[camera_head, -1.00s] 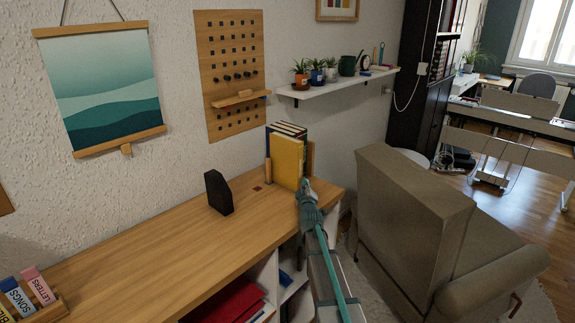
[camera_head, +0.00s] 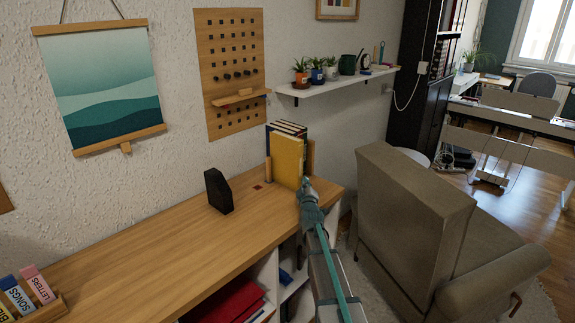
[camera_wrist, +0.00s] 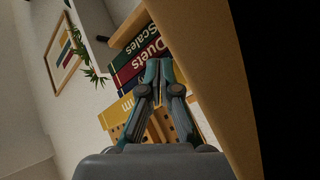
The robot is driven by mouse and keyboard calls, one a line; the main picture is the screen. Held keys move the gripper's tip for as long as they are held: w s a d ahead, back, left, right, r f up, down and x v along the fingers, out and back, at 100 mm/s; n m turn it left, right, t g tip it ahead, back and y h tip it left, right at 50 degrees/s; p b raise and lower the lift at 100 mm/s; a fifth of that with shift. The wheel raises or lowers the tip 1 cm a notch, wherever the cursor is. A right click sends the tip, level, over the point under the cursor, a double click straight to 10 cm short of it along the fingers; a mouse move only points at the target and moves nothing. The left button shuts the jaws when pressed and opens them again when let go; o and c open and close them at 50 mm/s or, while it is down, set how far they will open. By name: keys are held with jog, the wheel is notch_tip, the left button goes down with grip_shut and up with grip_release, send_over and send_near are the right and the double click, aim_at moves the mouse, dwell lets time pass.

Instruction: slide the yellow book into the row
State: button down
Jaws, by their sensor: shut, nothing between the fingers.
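The yellow book (camera_head: 287,162) stands upright at the near side of a short row of dark-spined books (camera_head: 288,128) on the wooden top. In the wrist view, green "Scales" (camera_wrist: 138,62) and red "Duets" (camera_wrist: 137,73) spines show, with yellow (camera_wrist: 153,132) partly hidden behind my fingers. My gripper (camera_head: 304,183) is at the lower right edge of the yellow book, close to or touching it. In the wrist view its fingertips (camera_wrist: 158,66) are together with nothing held.
A wooden post (camera_head: 268,170) stands left of the books. A black angular block (camera_head: 218,191) stands farther left on the wooden top (camera_head: 165,245), with bare surface around it. An armchair (camera_head: 415,210) is close on the right. A wall shelf (camera_head: 335,83) with plants hangs above.

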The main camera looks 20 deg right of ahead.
jog(key=shift+w+a+p, duration=0.15)
jog(key=shift+w+p, duration=0.15)
jog(key=shift+p, duration=0.1)
dwell(0.6)
jog(key=shift+s+f+b, duration=0.15)
jog(key=shift+s+b, duration=0.2)
jog(key=shift+b, duration=0.35)
jog(key=s+d+b, duration=0.1)
jog(key=b, duration=0.1)
jog(key=s+d+b, duration=0.1)
jog(key=s+b, duration=0.1)
jog(key=shift+s+b, duration=0.1)
jog(key=shift+b, duration=0.3)
jog(key=shift+s+d+b, duration=0.2)
jog(key=shift+s+b, duration=0.05)
jog(key=shift+b, duration=0.05)
